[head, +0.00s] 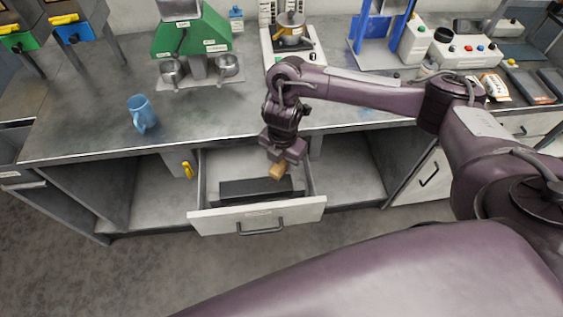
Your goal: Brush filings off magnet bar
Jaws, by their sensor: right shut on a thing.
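A long dark bar (242,190), which looks like the magnet bar, lies in the open drawer (257,214) below the counter. My right gripper (279,162) points down over the drawer, shut on a small tan block (277,171) that looks like the brush. The block is at the right part of the bar; I cannot tell whether it touches the bar. Filings are too small to make out. My left gripper is out of view.
The counter edge (100,156) runs just behind the drawer. A blue mug (141,112) stands on the counter at left. Open shelf bays flank the drawer.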

